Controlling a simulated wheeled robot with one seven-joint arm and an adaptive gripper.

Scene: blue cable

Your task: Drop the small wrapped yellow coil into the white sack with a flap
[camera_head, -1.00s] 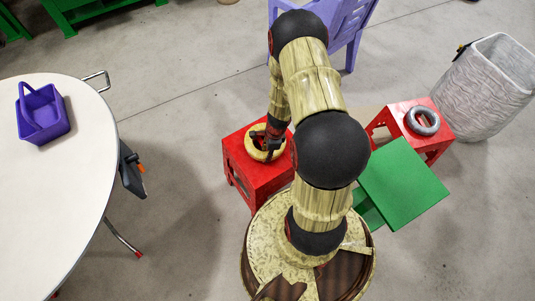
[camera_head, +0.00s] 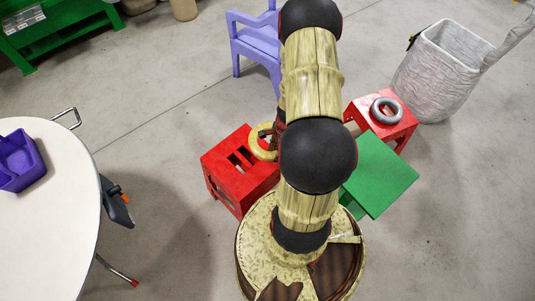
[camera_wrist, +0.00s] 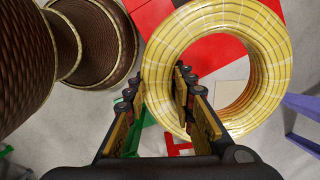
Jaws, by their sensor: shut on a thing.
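The yellow coil (camera_head: 259,143) is a wrapped ring, partly hidden behind my arm in the head view. In the wrist view the coil (camera_wrist: 159,58) is large, with one side of its ring between the fingers of my gripper (camera_wrist: 160,88). My gripper is shut on it, and the coil appears held above the floor by the red stool. My gripper is mostly hidden behind my arm in the head view. The white sack (camera_head: 428,79) stands on the floor at the upper right, open at the top, with its flap (camera_head: 508,42) sticking out to the right.
A red slotted stool (camera_head: 232,174) stands left of my arm. Another red stool (camera_head: 407,123) bears a grey ring (camera_head: 386,111), close to the sack. A green stool (camera_head: 382,178) stands in front. A purple chair (camera_head: 255,43) is behind, and a white table (camera_head: 62,225) is at left.

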